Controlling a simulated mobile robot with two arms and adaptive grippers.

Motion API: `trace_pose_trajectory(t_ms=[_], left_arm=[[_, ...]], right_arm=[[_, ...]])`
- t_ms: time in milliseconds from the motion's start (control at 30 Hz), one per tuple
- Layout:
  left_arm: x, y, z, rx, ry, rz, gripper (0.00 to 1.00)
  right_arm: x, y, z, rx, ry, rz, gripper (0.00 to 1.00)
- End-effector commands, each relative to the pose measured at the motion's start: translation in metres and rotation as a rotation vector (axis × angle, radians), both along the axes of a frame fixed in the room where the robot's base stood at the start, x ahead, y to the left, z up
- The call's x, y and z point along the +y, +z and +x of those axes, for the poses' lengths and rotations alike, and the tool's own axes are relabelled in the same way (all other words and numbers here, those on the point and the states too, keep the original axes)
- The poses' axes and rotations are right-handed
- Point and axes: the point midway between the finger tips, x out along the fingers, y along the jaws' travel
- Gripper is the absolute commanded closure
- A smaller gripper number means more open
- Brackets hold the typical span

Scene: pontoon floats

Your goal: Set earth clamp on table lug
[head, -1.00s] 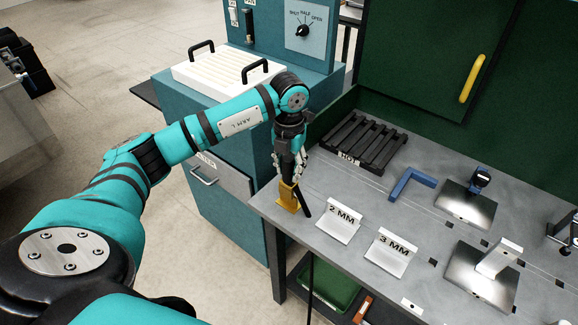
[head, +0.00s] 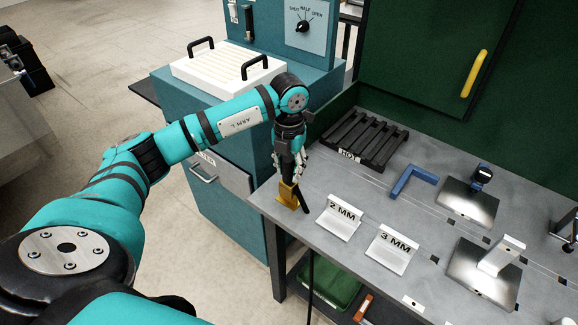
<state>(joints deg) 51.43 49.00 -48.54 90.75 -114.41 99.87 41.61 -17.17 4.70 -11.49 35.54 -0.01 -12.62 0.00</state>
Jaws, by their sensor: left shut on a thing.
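My left gripper (head: 291,178) points down at the left corner of the grey metal table (head: 335,178). It is shut on the earth clamp (head: 288,195), a yellow-brown block with a black handle slanting down to its right. The clamp is at the table's near left edge, left of the 2 MM sign. The table lug is hidden or cannot be told apart from the clamp, so I cannot tell whether the clamp sits on it. A black cable hangs below the table edge there. My right gripper is not in view.
Signs marked 2 MM (head: 339,218) and 3 MM (head: 391,249) stand near the front edge. A black slatted rack (head: 364,143), a blue angle piece (head: 411,178) and metal plates (head: 470,203) lie farther back. A teal cabinet (head: 228,215) stands left. A green bin (head: 332,284) sits below.

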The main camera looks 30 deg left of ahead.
Motion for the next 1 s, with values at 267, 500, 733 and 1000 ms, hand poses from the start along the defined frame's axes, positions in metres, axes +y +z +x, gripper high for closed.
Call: trace_pose_trajectory(t_ms=[267, 500, 733, 1000], left_arm=[[0.0, -0.007, 0.001, -0.003, 0.001, 0.0, 1.0], [0.0, -0.014, 0.001, -0.003, 0.0, 0.0, 1.0], [0.0, -0.02, 0.001, -0.003, 0.0, 0.0, 1.0], [0.0, -0.02, 0.0, -0.002, 0.0, -0.001, 0.41]], right_arm=[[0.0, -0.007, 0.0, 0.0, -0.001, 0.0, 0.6], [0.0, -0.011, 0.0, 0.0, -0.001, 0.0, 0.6], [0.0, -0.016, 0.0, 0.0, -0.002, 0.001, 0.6], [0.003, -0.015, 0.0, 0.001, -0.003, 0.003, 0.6]])
